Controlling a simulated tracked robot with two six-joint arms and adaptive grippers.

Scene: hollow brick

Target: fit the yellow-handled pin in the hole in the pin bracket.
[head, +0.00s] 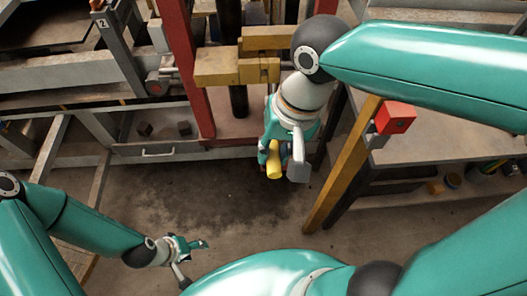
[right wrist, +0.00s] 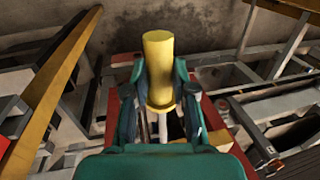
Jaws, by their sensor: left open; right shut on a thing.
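The yellow-handled pin (head: 274,158) is in my right gripper (head: 270,150), above the floor in front of the red-framed machine. In the right wrist view its yellow handle (right wrist: 158,65) stands up between the teal fingers of my right gripper (right wrist: 163,95). A pale shaft shows below the handle, partly hidden by the fingers. My left gripper (head: 192,244) is open and empty, low in the head view and well left of the pin. I cannot clearly make out the pin bracket or its hole in either view.
A red upright (head: 185,60) and yellow blocks (head: 232,66) stand behind my right arm. A yellow post (head: 343,165) with a red block (head: 397,117) stands to the right, beside a grey bench (head: 450,145). The concrete floor (head: 200,195) between the arms is clear.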

